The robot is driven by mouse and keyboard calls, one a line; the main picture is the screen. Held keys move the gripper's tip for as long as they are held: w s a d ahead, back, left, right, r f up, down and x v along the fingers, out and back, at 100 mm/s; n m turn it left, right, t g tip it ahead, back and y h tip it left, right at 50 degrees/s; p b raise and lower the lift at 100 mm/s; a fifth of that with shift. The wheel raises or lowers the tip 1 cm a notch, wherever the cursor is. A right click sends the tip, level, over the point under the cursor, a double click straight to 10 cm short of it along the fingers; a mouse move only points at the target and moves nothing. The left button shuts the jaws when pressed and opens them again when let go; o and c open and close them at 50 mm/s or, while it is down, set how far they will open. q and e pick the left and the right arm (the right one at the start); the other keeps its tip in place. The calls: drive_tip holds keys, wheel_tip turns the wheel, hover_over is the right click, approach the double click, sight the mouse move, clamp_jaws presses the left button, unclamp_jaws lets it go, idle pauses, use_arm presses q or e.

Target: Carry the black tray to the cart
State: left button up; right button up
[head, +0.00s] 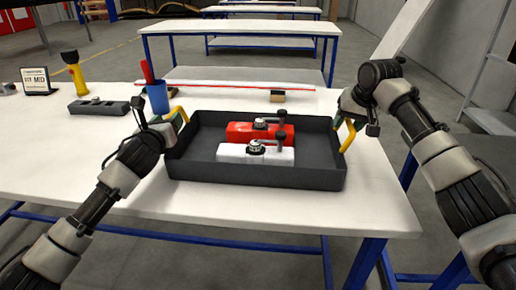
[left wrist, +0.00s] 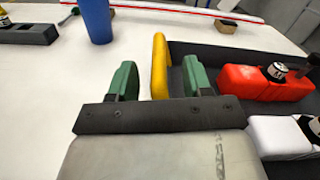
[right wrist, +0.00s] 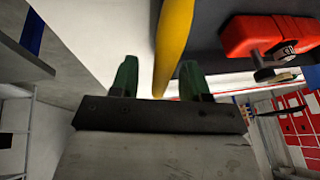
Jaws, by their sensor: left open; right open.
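The black tray (head: 255,182) sits on the white table. It holds a red nosecone block (head: 240,132) and a white nosecone block (head: 232,153), each with a dark-topped fitting. My left gripper (head: 176,122) is at the tray's left side. In the left wrist view its green fingers (left wrist: 158,82) are apart, with the yellow handle (left wrist: 160,65) between them. My right gripper (head: 345,120) is at the tray's right side. In the right wrist view its green fingers (right wrist: 158,78) are apart, with the other yellow handle (right wrist: 173,45) between them. The cart cannot be made out in these views.
A blue cup (head: 157,98) stands just left of the tray. A grey block (head: 98,107), a yellow flashlight (head: 75,72) and a small sign (head: 37,80) are further left. A wooden-backed brush (head: 278,96) lies behind the tray. More blue-legged tables (head: 235,27) stand behind.

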use_arm(q)
drive_tip(key=shift+w, duration=0.15)
use_arm(e)
drive_tip(key=shift+f, duration=0.15)
use_arm(q)
drive_tip(key=shift+c, duration=0.2)
clamp_jaws()
use_arm(e)
clamp_jaws()
